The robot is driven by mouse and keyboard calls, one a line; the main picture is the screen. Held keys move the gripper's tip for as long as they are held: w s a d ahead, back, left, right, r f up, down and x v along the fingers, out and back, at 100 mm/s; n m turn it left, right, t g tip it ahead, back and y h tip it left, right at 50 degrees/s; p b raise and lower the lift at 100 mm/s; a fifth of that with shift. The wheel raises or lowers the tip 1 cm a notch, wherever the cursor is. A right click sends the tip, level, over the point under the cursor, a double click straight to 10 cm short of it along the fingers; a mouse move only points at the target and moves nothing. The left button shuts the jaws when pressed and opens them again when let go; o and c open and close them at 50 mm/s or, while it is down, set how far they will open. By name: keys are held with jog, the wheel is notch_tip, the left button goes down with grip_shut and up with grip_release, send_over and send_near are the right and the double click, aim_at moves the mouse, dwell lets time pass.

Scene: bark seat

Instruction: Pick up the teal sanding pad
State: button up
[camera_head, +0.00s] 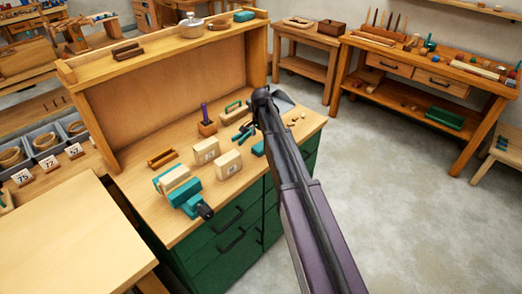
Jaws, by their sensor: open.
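A teal block (258,148) lies on the wooden bench top, partly hidden behind my arm. A second teal block (243,16) lies on the upper shelf above the bench. I cannot tell for sure from this view which one is the sanding pad. My gripper (254,117) is at the far end of my dark arm, over the back right of the bench. It is small and partly covered by the arm. It is open, and I see nothing held in it. It appears just above and left of the block on the bench.
A teal vise (180,190) stands at the bench's front left. Pale numbered blocks (228,164), a purple-handled tool (205,121) and a teal-handled tool (243,133) are nearby. The shelf (165,37) holds a pot (191,26). Another workbench (425,72) stands right, with open floor between.

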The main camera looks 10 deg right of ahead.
aim_at(261, 145)
jog(key=shift+f+b, duration=2)
jog(key=shift+f, duration=0.25)
jog(key=shift+s, duration=0.1)
jog(key=c, duration=1.2)
jog(key=shift+r, duration=0.15)
notch_tip(261, 145, up, 3)
jog(key=p, duration=0.3)
jog(key=shift+r, duration=0.15)
jog(key=shift+s+r+p, duration=0.2)
jog(key=shift+r+p, duration=0.05)
jog(key=shift+p, duration=0.3)
jog(key=s, duration=1)
jog(key=s+r+p, duration=0.1)
jog(key=s, duration=0.4)
jog(key=shift+s, duration=0.3)
